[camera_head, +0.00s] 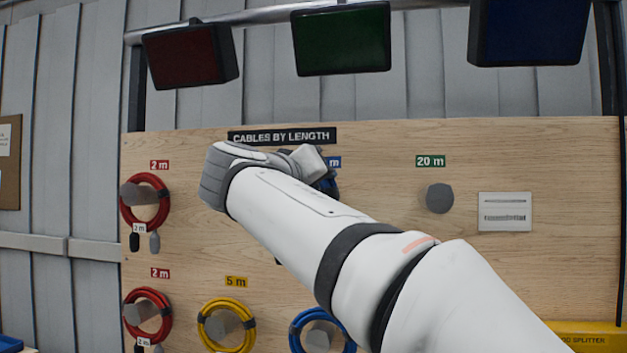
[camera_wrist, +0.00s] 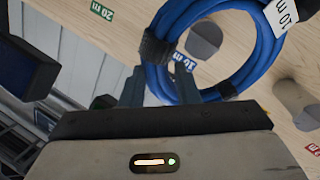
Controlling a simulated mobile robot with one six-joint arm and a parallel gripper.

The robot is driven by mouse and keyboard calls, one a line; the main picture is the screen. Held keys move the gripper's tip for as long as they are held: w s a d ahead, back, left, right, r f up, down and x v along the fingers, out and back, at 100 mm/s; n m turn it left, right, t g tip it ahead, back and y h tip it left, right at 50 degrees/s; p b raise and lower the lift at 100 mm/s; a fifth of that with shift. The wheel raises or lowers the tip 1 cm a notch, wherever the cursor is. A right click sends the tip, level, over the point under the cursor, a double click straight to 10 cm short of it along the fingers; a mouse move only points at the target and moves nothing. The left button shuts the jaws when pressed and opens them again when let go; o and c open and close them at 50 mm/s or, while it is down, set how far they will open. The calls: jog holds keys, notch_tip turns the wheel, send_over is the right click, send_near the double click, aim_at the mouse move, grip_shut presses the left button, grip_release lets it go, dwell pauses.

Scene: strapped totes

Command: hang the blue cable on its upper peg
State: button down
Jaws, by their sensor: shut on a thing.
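The blue cable (camera_wrist: 240,78) is a coil with dark straps and a white "10 m" tag. My gripper (camera_wrist: 162,82) is shut on its near side in the wrist view. A grey peg (camera_wrist: 203,40), beside a blue "10 m" label (camera_wrist: 182,66), shows within the coil's opening. I cannot tell whether the peg passes through the coil or stands behind it.
Another blue coil (camera_head: 296,330) hangs below, beside a yellow coil (camera_head: 204,335). Two red coils (camera_head: 126,208) hang at the left. The 20 m peg (camera_head: 439,198) is bare. Another bare peg (camera_wrist: 294,100) shows in the wrist view. Dark screens (camera_head: 342,40) hang above the board.

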jog(key=d+x, duration=0.1)
jog(key=x, duration=0.7)
jog(key=shift+r+p, duration=0.25)
jog(key=shift+p, duration=0.2)
dwell(2.7)
jog(key=shift+s+f+b, duration=0.15)
jog(key=shift+f+b, duration=0.05)
jog(key=shift+b, duration=0.15)
jog(key=shift+s+a+b, duration=0.15)
jog(key=shift+s+b, duration=0.3)
jog(key=shift+s, duration=0.35)
jog(key=shift+s+a+b, duration=0.1)
jog(key=shift+s+b, duration=0.3)
jog(key=shift+s, duration=0.35)
jog(key=s+a+b, duration=0.1)
jog(key=s+b, duration=0.2)
jog(key=s, duration=0.6)
jog(key=shift+a+r+b, duration=0.2)
jog(key=shift+a+b, duration=0.1)
jog(key=shift+b, duration=0.1)
jog(key=shift+s, duration=0.1)
dwell(0.8)
